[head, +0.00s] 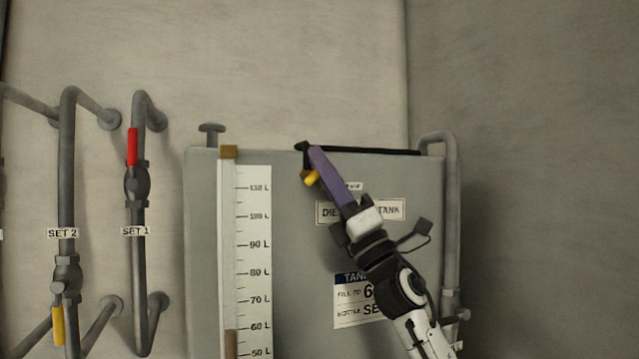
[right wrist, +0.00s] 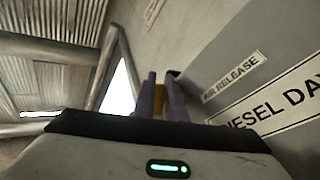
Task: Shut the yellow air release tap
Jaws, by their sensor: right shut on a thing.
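The yellow air release tap (head: 311,178) is on the upper front of the grey diesel day tank (head: 205,260), just under its top edge. Only a small yellow piece shows beside my purple fingers; the rest is hidden. My right gripper (head: 314,155) reaches up from the lower right and is shut on the tap. In the right wrist view, a bit of the yellow tap (right wrist: 159,98) shows between the two purple fingers of my right gripper (right wrist: 162,85). The AIR RELEASE label (right wrist: 234,77) is to the right of them. My left gripper is not in view.
A level gauge (head: 255,260) stands on the tank front, left of my right arm. Further left, the SET 1 pipe has a red handle (head: 132,147) and the SET 2 pipe a yellow handle (head: 58,326). A grey pipe (head: 451,220) runs down the tank's right side.

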